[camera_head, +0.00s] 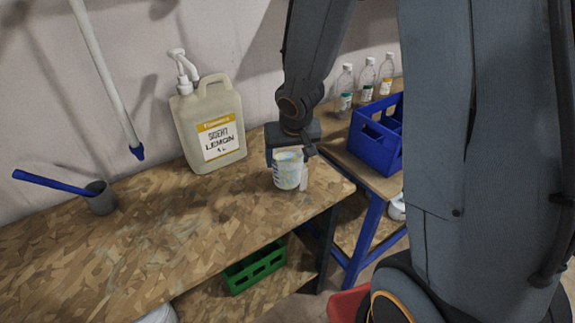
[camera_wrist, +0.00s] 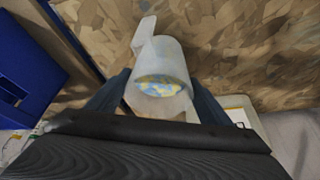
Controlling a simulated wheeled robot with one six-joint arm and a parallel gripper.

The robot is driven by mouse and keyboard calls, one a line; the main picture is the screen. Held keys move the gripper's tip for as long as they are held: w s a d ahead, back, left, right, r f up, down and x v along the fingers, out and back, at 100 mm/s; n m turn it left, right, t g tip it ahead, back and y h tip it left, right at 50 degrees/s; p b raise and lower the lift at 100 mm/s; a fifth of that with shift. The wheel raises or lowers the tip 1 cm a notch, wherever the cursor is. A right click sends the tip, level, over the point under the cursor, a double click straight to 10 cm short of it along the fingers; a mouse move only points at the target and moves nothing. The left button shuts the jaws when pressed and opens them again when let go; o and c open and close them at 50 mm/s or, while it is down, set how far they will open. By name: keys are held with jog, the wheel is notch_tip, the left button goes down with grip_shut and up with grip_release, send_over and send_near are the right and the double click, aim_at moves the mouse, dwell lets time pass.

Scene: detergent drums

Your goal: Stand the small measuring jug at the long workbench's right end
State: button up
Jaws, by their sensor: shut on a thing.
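The small measuring jug (camera_head: 288,171) is pale and translucent with blue and yellow colour inside. It is upright at the right end of the long workbench (camera_head: 200,225), near the corner. My gripper (camera_head: 290,153) comes down from above and is shut on the jug. In the wrist view, the jug (camera_wrist: 160,75) sits between my two fingers (camera_wrist: 157,100), its open mouth towards the camera. I cannot tell whether its base touches the board.
A lemon scent jerrycan (camera_head: 210,125) with a pump stands behind left. A grey cup (camera_head: 100,198) holds a blue-handled tool. Right of the bench, a lower table carries a blue crate (camera_head: 378,137) and several bottles (camera_head: 367,80). A green crate (camera_head: 255,268) sits below.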

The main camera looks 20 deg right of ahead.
jog(key=shift+f+b, duration=0.45)
jog(key=shift+f, duration=0.2)
jog(key=shift+f, duration=0.1)
jog(key=o, duration=1.6)
jog(key=shift+s+r+p, duration=0.15)
jog(key=shift+r+p, duration=0.25)
jog(key=shift+r, duration=0.1)
jog(key=p+v, duration=0.7)
jog(key=v, duration=0.4)
jog(key=s+r+g, duration=0.2)
jog(key=s, duration=1)
jog(key=shift+s+d+r+n, duration=0.25)
jog(key=shift+s+n, duration=0.05)
jog(key=shift+n, duration=0.1)
